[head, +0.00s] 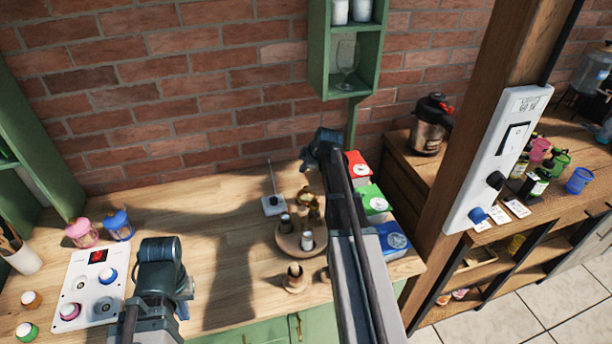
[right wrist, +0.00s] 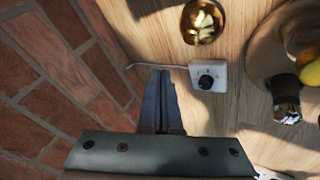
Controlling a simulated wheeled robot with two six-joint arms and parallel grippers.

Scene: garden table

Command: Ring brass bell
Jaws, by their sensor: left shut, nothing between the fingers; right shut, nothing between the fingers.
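Small brass-coloured shapes (head: 307,196) also show beside my right arm in the head view. My right gripper (right wrist: 160,78) is shut and empty, its tips pointing toward the cable of a white box with a dark knob (right wrist: 208,78). My left gripper (head: 184,302) is shut and empty at the front of the table, right of the white panel.
A round wooden tray (head: 285,252) with small jars stands left of my right arm. Red (head: 358,163), green (head: 374,203) and blue (head: 392,241) boxes stand right of it. A brick wall (head: 200,90) closes the back.

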